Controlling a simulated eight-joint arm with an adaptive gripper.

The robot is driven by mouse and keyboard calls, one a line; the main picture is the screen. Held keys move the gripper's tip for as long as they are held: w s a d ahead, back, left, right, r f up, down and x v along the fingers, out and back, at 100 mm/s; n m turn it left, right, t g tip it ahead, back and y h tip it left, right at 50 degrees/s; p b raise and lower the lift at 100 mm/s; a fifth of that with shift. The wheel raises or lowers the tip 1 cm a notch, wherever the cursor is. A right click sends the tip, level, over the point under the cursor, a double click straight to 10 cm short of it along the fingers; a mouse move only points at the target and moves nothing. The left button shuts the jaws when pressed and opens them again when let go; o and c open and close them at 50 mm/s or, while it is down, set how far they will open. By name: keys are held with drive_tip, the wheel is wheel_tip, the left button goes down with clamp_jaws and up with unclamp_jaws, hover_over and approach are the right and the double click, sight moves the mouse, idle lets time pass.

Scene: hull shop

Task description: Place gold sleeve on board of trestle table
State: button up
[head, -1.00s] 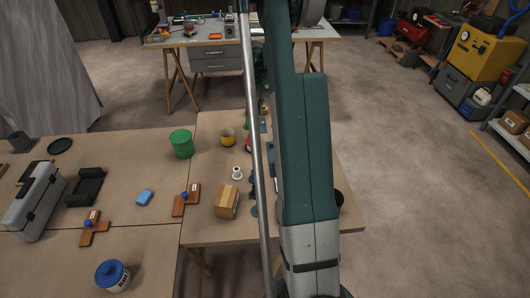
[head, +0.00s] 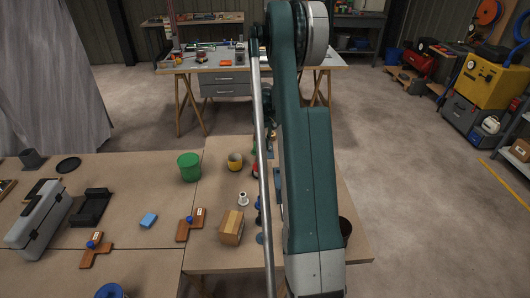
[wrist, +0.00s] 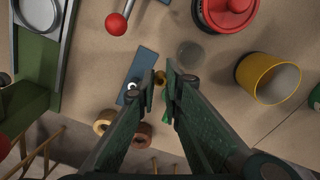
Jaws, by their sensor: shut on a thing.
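My gripper (wrist: 162,76) points down over a brown board (wrist: 225,115) in the wrist view, its fingertips close together. A small gold sleeve (wrist: 160,79) shows between the fingertips, and the gripper is shut on it. The fingers partly hide it, and its height above the board is hard to judge. The board belongs to a table with wooden trestle legs (wrist: 32,158), seen past its edge. In the head view, the near right board (head: 205,262) shows, but my arm hides the gripper and the sleeve.
Close around the gripper are a blue-grey plate (wrist: 147,62), a clear round thing (wrist: 190,54), wooden rings (wrist: 142,135) and a red knob (wrist: 115,24). A red-lidded pot (wrist: 226,14) and yellow cup (wrist: 268,77) stand farther off. Bare board lies between cup and fingers.

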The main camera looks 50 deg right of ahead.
drive_tip(key=shift+f, duration=1.8)
drive_tip(key=shift+f+b, duration=0.15)
drive_tip(key=shift+b, duration=0.25)
drive_tip(key=o, duration=0.5)
drive_tip(key=shift+c, duration=0.2)
wheel_tip(320, 180, up, 12)
drive_tip(key=p, duration=0.1)
drive_tip(key=shift+r+p, duration=0.2)
drive_tip(key=shift+p, duration=0.2)
